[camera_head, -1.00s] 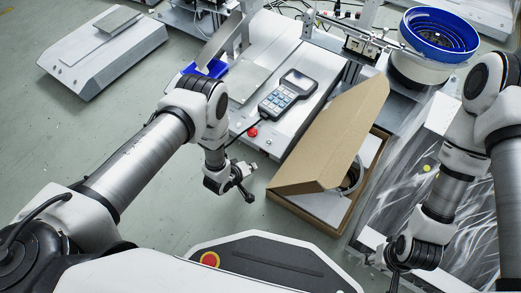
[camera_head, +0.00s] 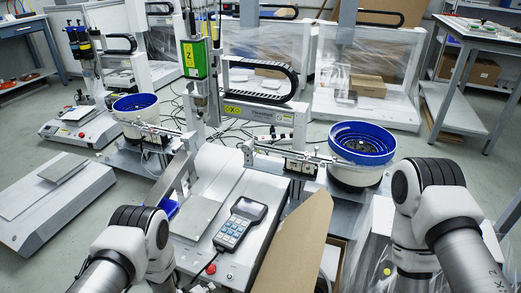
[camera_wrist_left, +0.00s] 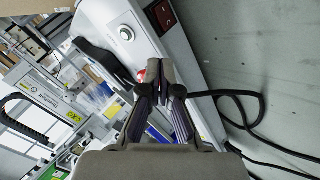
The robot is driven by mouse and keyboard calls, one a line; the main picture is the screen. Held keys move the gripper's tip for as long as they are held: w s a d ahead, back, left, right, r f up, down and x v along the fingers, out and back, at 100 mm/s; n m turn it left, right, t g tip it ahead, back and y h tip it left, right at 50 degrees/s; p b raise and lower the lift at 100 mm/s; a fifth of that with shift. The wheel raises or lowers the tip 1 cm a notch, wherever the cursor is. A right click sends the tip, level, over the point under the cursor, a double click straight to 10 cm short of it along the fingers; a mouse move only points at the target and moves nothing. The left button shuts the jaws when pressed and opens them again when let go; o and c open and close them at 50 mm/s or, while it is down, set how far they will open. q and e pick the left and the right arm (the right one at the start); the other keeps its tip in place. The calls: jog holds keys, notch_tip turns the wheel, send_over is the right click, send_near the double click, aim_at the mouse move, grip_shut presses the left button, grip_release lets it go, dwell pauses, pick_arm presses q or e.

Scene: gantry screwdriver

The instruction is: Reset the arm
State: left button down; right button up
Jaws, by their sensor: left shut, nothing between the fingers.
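My left arm (camera_head: 135,245) comes in from the lower left in the head view, and its gripper is out of sight below the frame there. In the left wrist view my left gripper (camera_wrist_left: 160,75) is shut and empty, its fingertips together in front of a white machine housing (camera_wrist_left: 125,30) with a round button and a red rocker switch. My right arm (camera_head: 435,215) is bent at the lower right of the head view; its gripper is below the frame.
The screwdriver gantry (camera_head: 200,75) stands at the centre back. A keypad controller (camera_head: 240,224) lies on its base, near a blue feeder bowl (camera_head: 361,142). A cardboard flap (camera_head: 296,245) rises between the arms. A black cable (camera_wrist_left: 240,105) lies beside the housing.

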pick_arm(q)
jog(key=s+a+r+m+g+y+p, duration=0.1)
jog(key=s+a+r+g+p, duration=0.15)
jog(key=s+r, duration=0.25)
jog(key=s+a+r+g+y+p, duration=0.1)
jog(key=s+a+r, duration=0.2)
jog(key=s+r, duration=0.25)
jog(key=s+a+r+m+g+y, duration=0.1)
jog(key=s+r+m+g, duration=0.15)
jog(key=s, duration=0.75)
jog(key=s+a+r+m+g, duration=0.1)
jog(key=s+r+m+g, duration=0.2)
jog(key=s, duration=0.6)
notch_tip(320, 180, up, 36)
jog(key=p, duration=3.8)
jog(key=shift+a+r+m, duration=0.15)
jog(key=shift+r+m, duration=0.1)
jog(key=shift+m, duration=0.2)
pick_arm(e)
notch_tip(320, 180, up, 43)
